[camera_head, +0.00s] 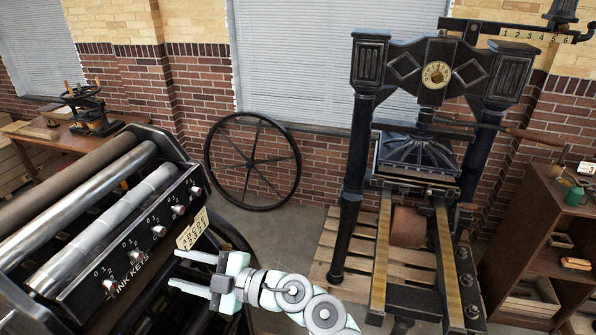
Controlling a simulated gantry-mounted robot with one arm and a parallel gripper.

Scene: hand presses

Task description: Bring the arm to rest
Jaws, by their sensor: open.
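My gripper (193,273) is in the lower middle of the head camera view, at the end of my pale arm, which comes in from the bottom edge. Its two fingers point left and stand apart, with nothing between them. The fingertips are close to the front right corner of the roller press (120,250) in the picture. I cannot tell whether they touch it. The lower part of the arm is cut off by the frame.
The roller press fills the left, with ink keys and a number plate (192,229). A tall iron hand press (357,190) with rails stands on a pallet (325,250) at the right. A large spoked wheel (252,163) leans at the back wall. A wooden shelf (530,235) stands far right.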

